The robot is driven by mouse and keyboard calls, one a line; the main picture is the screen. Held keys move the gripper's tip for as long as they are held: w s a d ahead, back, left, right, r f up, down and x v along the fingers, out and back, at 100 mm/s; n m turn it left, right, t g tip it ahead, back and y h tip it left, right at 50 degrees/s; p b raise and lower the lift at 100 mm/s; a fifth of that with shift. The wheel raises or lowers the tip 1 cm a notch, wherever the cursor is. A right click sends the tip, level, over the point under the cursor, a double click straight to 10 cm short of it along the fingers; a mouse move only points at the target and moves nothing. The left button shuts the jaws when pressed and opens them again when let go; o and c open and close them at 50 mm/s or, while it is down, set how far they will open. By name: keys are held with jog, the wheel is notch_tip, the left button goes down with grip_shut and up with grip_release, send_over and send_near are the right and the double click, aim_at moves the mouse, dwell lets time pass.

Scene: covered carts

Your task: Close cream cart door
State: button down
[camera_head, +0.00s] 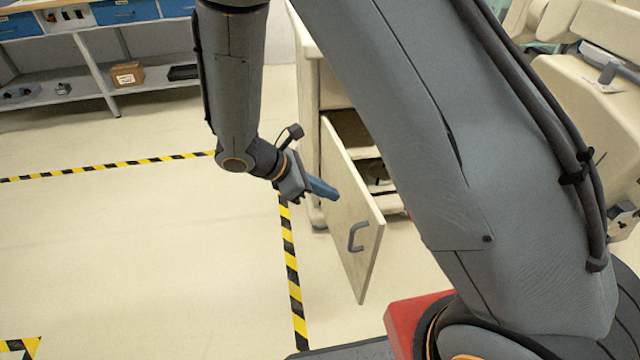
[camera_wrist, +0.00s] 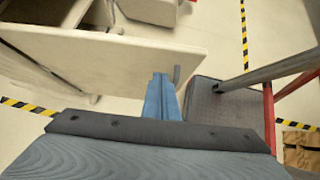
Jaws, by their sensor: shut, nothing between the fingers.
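The cream cart (camera_head: 312,70) stands behind my arm in the head view, partly hidden by it. Its cream door (camera_head: 345,225) stands open, swung out toward me, with a grey handle (camera_head: 357,236) on its outer face. Shelves show in the gap behind the door. My gripper (camera_head: 328,190) is shut and empty, its blue fingers at the outer face of the door, left of and above the handle. In the wrist view, the fingers (camera_wrist: 161,95) overlap the door panel (camera_wrist: 120,55) beside the handle (camera_wrist: 177,75). I cannot tell whether they touch it.
A workbench (camera_head: 85,25) with blue drawers and a lower shelf stands at the back left. Yellow-black tape (camera_head: 290,265) marks the floor, which is clear on the left. Another cream machine (camera_head: 590,100) stands at the right. A cardboard box (camera_wrist: 300,148) shows in the wrist view.

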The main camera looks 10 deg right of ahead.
aim_at(363, 199)
jog(key=shift+w+d+f+p, duration=0.1)
jog(key=shift+d+f, duration=0.35)
jog(key=shift+d, duration=0.65)
jog(key=shift+w+d+f+p, duration=0.15)
jog(key=shift+d+f, duration=0.25)
jog(key=shift+d, duration=0.65)
jog(key=shift+w+d+f+p, duration=0.1)
jog(key=shift+d+f, duration=0.35)
jog(key=shift+d, duration=0.65)
